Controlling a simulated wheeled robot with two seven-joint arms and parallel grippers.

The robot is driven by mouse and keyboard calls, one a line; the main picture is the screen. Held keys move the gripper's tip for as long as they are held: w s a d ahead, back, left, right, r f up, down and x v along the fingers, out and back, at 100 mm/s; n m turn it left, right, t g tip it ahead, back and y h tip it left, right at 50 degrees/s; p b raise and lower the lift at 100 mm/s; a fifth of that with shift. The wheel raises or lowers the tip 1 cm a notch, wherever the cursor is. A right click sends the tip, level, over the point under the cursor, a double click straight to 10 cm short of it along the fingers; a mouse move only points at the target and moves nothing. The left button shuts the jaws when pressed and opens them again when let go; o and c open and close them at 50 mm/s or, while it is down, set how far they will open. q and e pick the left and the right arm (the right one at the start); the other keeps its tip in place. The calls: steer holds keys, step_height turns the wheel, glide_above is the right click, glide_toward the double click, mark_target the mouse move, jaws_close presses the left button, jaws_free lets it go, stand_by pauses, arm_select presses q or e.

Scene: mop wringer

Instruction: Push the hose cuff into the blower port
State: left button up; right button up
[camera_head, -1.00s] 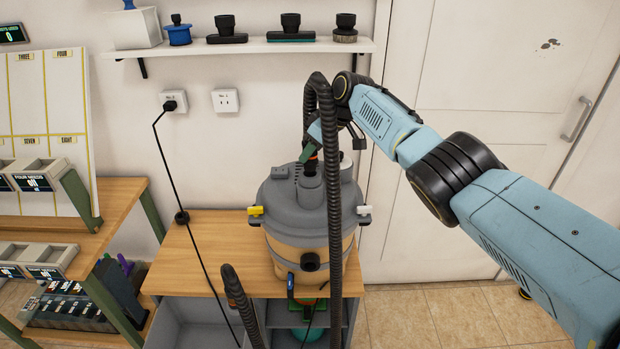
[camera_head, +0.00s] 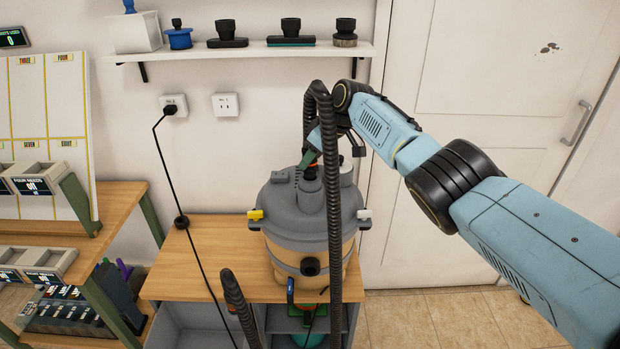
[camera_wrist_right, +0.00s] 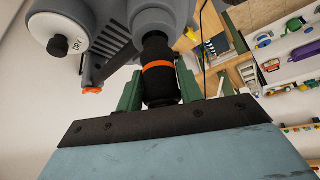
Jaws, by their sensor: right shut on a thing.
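The grey vacuum (camera_head: 290,215) stands upright on the wooden bench. Its blower port (camera_head: 311,191) is a grey upright tube on the lid, which also shows in the wrist view (camera_wrist_right: 158,14). My right gripper (camera_head: 309,163) is directly above the port. In the wrist view its green fingers (camera_wrist_right: 158,92) are shut on the dark hose cuff (camera_wrist_right: 156,51), which has an orange band. The cuff's end meets the port's mouth, roughly in line with it; how deep it sits is hidden. My left gripper is not in view.
The ribbed hose (camera_head: 333,200) loops over near my right wrist and hangs in front of the vacuum. Its other stretch (camera_head: 240,308) rises at the bench's front. A wall shelf (camera_head: 240,48) with nozzles is behind. The bench's left part (camera_head: 205,245) is mostly clear, crossed by a cord.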

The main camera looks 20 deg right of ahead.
steer(key=shift+f+b, duration=0.75)
steer(key=shift+f, duration=0.55)
stand_by(0.4)
steer(key=o, duration=1)
steer(key=shift+o, duration=0.2)
